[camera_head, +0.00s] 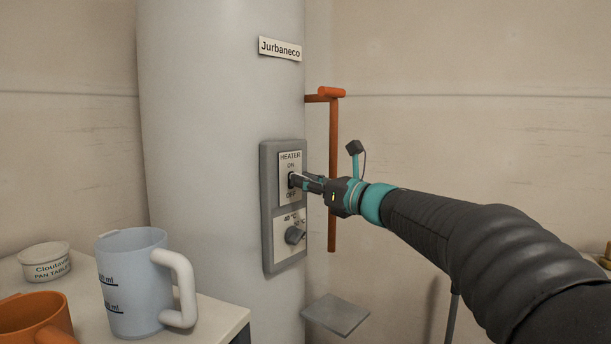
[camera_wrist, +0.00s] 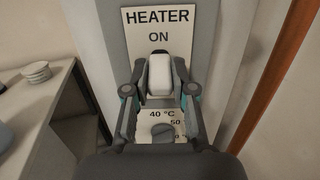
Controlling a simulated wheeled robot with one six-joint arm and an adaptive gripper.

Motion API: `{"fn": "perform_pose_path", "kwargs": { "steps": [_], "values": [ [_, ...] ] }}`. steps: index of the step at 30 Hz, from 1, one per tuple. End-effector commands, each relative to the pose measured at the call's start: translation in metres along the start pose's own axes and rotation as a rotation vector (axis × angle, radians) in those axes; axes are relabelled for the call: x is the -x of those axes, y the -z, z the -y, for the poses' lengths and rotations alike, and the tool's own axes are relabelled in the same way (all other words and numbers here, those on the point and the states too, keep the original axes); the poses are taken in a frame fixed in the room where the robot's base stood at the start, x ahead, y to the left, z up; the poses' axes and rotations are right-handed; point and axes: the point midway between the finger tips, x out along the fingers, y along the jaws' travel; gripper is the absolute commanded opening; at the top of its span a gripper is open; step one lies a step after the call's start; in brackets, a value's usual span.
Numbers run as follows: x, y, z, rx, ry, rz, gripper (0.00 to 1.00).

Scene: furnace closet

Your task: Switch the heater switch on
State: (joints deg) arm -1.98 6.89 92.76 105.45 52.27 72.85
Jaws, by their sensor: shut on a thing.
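The heater switch (camera_wrist: 159,74) is a pale lever in a dark slot on the heater's grey control panel (camera_head: 268,200). The HEATER and ON labels are above it in both views. OFF is below it in the head view and hidden in the wrist view. My gripper (camera_head: 299,182) is at the switch, and in the wrist view its two fingers (camera_wrist: 157,88) stand on either side of the lever, shut on it. I cannot tell for sure whether the lever is tipped up or down. The heater tank (camera_head: 215,110) is tall and white.
A temperature knob (camera_head: 294,235) sits just below the switch. An orange pipe (camera_head: 333,170) runs upright to the right of the tank. A measuring jug (camera_head: 135,285), an orange mug (camera_head: 35,318) and a small tub (camera_head: 45,262) stand on the counter at left.

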Motion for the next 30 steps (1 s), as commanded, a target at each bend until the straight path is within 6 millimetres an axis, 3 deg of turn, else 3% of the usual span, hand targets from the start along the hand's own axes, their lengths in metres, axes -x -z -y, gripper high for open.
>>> {"fn": "perform_pose_path", "kwargs": {
  "steps": [30],
  "values": [
    [-0.009, -0.030, 0.001, 0.003, 0.001, -0.664, 0.00]
  ]
}}
